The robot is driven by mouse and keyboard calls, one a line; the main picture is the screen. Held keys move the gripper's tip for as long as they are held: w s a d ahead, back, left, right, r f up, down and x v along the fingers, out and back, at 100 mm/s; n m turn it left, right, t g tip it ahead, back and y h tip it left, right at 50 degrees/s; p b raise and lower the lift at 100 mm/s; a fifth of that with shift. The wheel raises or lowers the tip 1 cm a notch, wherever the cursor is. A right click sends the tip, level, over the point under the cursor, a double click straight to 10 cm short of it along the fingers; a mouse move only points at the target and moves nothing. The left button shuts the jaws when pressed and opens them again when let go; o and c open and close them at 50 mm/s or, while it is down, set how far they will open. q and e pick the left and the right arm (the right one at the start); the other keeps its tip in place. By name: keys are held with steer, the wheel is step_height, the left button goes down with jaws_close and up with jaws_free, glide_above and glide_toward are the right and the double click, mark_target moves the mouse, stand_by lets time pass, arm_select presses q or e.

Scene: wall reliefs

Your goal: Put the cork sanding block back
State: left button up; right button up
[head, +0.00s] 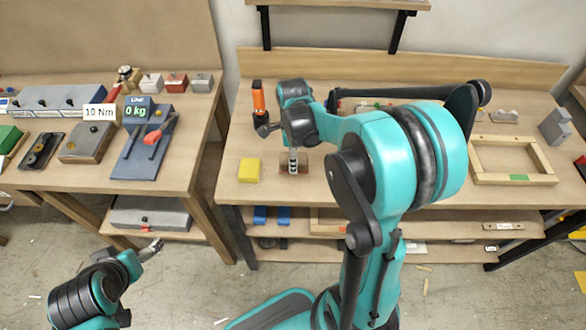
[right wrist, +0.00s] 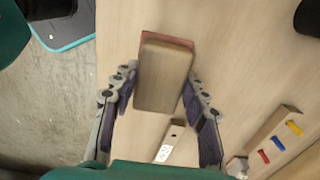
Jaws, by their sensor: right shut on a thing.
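The cork sanding block (right wrist: 165,76) is a tan block with a reddish-brown layer at its far end, seen in the right wrist view. My right gripper (right wrist: 158,88) is shut on it, with a finger along each side. In the head view my right gripper (head: 293,160) points down over the right bench, and only brown edges of the block show around it. I cannot tell whether the block touches the bench top. My left gripper (head: 152,248) is low at the left, in front of the left bench; its fingers are too small to judge.
On the right bench (head: 228,187), a yellow block (head: 249,170) lies left of my right gripper and an orange-handled tool (head: 258,98) stands behind. A wooden frame (head: 515,180) lies at the right. Blue items (head: 270,215) sit below.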

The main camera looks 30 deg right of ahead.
steer(key=shift+f+b, duration=0.9)
steer(key=shift+f, duration=1.15)
steer(key=shift+f, duration=0.1)
steer(key=o, duration=1.2)
